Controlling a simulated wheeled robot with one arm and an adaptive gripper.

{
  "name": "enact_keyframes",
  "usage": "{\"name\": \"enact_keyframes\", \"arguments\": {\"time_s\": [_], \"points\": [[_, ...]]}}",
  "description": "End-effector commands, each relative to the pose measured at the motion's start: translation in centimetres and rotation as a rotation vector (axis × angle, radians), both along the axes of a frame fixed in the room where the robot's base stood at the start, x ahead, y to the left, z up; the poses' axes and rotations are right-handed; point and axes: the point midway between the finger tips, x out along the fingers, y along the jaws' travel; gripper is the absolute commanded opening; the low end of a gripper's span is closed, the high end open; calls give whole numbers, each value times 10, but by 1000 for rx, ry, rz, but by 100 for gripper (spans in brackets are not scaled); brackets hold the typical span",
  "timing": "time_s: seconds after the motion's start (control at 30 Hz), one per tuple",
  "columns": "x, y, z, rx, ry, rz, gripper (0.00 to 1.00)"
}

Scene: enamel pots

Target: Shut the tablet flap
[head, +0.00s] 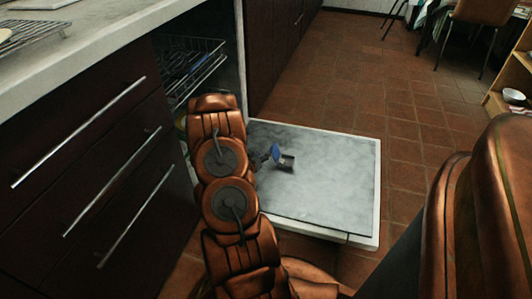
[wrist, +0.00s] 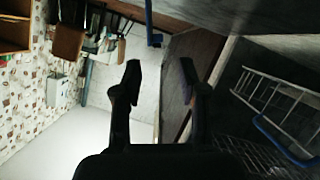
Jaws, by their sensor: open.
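The dishwasher door (head: 330,185) lies folded down flat, its grey inner face up. Near its middle is the small tablet compartment (head: 287,163), with the blue flap (head: 276,152) standing up, open, at its left side. In the wrist view, a thin blue piece (wrist: 149,20) near the top edge looks like the flap seen edge-on. My gripper (wrist: 160,75) is open, with nothing between its two dark fingers. In the head view my arm reaches over the left part of the door, and dark finger parts show just left of the flap. Whether they touch it is unclear.
The dishwasher opening with a wire rack (head: 190,70) is behind my arm, and the rack also shows in the wrist view (wrist: 285,95). Dark drawers (head: 95,150) with long handles stand at left under a pale counter (head: 90,35). Tiled floor is clear right of the door.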

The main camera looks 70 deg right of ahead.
Motion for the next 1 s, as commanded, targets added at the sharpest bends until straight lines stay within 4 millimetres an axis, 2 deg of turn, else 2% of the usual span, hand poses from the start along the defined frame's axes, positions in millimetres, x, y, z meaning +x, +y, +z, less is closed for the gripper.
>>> {"name": "enact_keyframes", "arguments": {"time_s": [0.3,0.5,0.9,1.0], "points": [[-6,-44,-18,-3,-1,-7,42],[-5,-62,-24,-3,-2,-5,42],[-3,-67,-24,-1,-1,-1,42],[-3,-67,-24,-1,-1,-1,31]]}}
